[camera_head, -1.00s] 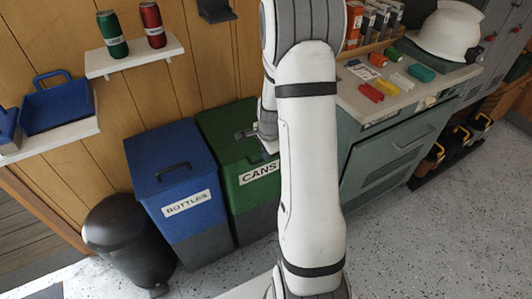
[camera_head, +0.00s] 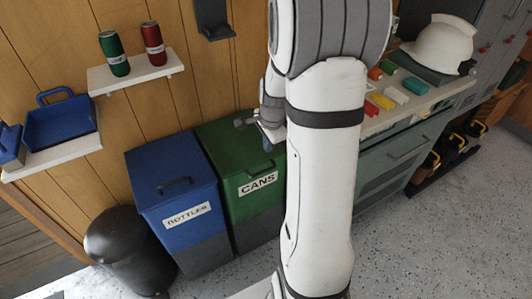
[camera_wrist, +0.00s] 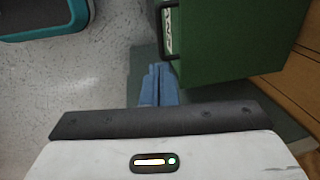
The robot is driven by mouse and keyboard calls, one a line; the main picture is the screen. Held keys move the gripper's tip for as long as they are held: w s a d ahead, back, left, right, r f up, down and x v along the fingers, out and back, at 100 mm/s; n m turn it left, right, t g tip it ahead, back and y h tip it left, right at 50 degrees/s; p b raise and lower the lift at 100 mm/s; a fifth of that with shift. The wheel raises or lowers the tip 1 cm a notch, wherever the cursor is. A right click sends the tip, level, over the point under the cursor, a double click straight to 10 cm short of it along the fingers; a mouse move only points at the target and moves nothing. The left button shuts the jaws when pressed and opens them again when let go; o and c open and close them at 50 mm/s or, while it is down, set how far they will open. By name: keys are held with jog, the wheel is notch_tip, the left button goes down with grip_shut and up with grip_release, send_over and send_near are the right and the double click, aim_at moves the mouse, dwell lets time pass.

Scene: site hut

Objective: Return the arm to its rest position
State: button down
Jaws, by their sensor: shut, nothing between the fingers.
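My white arm stands upright across the middle of the head view. My gripper shows there only in part, at the left edge of the arm, in front of the green cans bin (camera_head: 220,160). In the wrist view the two blue-grey fingers of my gripper (camera_wrist: 159,72) lie together, with nothing between them. The green bin (camera_wrist: 235,45) is just beyond and to the right of the fingertips, with its handle and label beside them. I cannot tell whether the fingers touch it.
A blue bottles bin (camera_head: 170,180) and a black bin (camera_head: 125,250) stand left of the green bin. A wall shelf (camera_head: 140,73) bears a green and a red can. The bench at right carries a white hard hat (camera_head: 442,45) and coloured blocks. Speckled floor (camera_head: 430,240) is open in front.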

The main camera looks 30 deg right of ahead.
jog(key=shift+s+r, duration=0.15)
jog(key=shift+r, duration=0.6)
jog(key=s+a+r+n+p, duration=0.3)
jog(key=s+a+r+n, duration=1.1)
jog(key=s+n, duration=0.3)
jog(key=shift+a+r+n+t+p, duration=0.2)
jog(key=shift+a+n+t+p, duration=0.05)
jog(key=shift+n+t+p, duration=0.05)
jog(key=shift+s, duration=0.1)
